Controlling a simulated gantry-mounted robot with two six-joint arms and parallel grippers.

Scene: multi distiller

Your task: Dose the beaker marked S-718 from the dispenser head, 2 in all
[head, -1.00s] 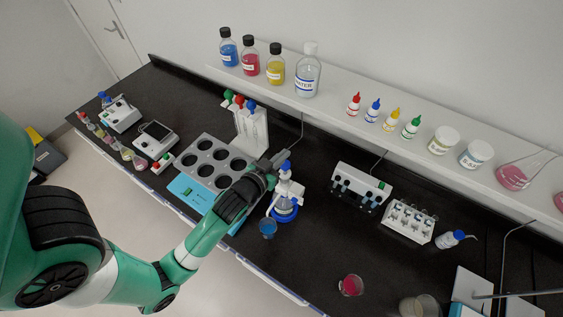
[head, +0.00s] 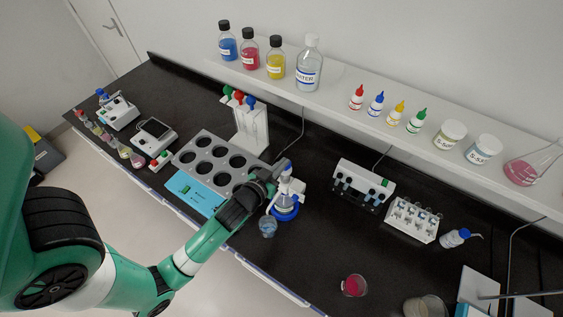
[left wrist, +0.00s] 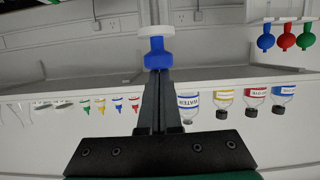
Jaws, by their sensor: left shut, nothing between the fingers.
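The dispenser head (head: 291,186), white with a blue top knob, stands on a bottle with a blue base ring (head: 285,212). A small beaker (head: 267,228) with pale bluish contents stands just in front of it on the bench; no mark on it can be read. My left gripper (head: 283,164) is shut and empty, its fingertips at the top of the dispenser head. In the left wrist view the shut fingertips (left wrist: 159,73) meet the blue knob (left wrist: 157,52) in the picture, below a white collar. Whether they press it cannot be told. My right gripper is not in view.
A grey rack with round wells (head: 213,160) lies left of the dispenser, with a pipette stand (head: 251,130) behind it. A white device (head: 362,186) and a tube rack (head: 411,221) stand right. A beaker of red liquid (head: 354,286) is near the front edge.

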